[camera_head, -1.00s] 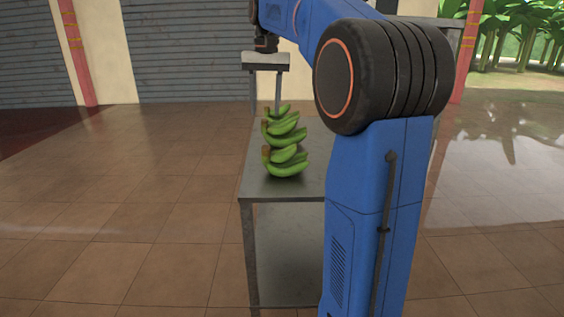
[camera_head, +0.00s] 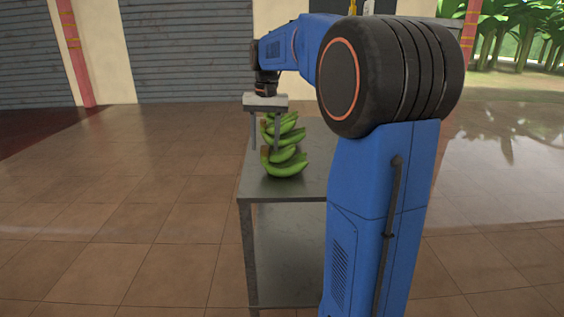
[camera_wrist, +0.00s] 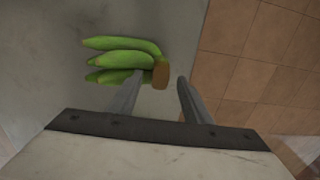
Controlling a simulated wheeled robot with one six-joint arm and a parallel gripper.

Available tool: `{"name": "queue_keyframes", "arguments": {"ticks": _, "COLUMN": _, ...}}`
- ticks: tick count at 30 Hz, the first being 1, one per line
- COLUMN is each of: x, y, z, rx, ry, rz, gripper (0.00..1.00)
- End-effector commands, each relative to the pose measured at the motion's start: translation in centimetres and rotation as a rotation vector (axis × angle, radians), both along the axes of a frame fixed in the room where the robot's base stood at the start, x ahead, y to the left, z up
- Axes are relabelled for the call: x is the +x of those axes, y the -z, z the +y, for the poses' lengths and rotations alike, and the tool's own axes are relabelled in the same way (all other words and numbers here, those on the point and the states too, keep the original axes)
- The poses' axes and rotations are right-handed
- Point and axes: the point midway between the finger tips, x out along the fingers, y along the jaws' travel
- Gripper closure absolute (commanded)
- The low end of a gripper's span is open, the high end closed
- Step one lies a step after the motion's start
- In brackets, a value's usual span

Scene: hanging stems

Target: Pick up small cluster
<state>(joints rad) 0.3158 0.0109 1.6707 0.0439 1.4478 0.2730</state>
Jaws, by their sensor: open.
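Green banana clusters lie in a row on a grey metal table (camera_head: 258,187). The near cluster (camera_head: 285,168) is in full view in the head view. Another cluster (camera_head: 289,134) lies behind it, partly hidden by a finger. My gripper (camera_head: 264,148) points down over the row's left side, its two fingers apart and nothing held. In the wrist view, a cluster (camera_wrist: 118,50) with a brown cut stem end (camera_wrist: 161,73) lies just beyond my fingertips (camera_wrist: 160,80). The stem end shows between the fingers, and one finger overlaps the bananas' lower edge. Contact cannot be told.
The table's left edge is close to the clusters, with tiled floor (camera_head: 120,230) beyond it. Bare tabletop (camera_wrist: 40,80) shows beside the cluster in the wrist view. Grey shutters (camera_head: 190,50) stand far behind. My blue arm hides the table's right part.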

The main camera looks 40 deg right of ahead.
Motion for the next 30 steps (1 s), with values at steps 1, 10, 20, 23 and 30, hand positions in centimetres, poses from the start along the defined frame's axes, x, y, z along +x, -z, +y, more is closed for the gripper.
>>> {"name": "queue_keyframes", "arguments": {"ticks": 1, "x": 0.0, "y": 0.2, "z": 0.0, "rx": 0.000, "ry": 0.000, "rz": 0.000, "gripper": 0.56}}
{"name": "queue_keyframes", "arguments": {"ticks": 10, "x": 0.0, "y": 0.3, "z": 0.0, "rx": 0.000, "ry": 0.000, "rz": 0.000, "gripper": 0.72}}
{"name": "queue_keyframes", "arguments": {"ticks": 20, "x": 0.0, "y": 0.2, "z": 0.0, "rx": -0.001, "ry": 0.000, "rz": -0.001, "gripper": 1.00}}
{"name": "queue_keyframes", "arguments": {"ticks": 23, "x": 0.0, "y": 0.0, "z": 0.0, "rx": -0.001, "ry": 0.000, "rz": -0.002, "gripper": 1.00}}
{"name": "queue_keyframes", "arguments": {"ticks": 30, "x": 0.0, "y": -2.7, "z": 0.0, "rx": -0.001, "ry": 0.000, "rz": -0.003, "gripper": 1.00}}
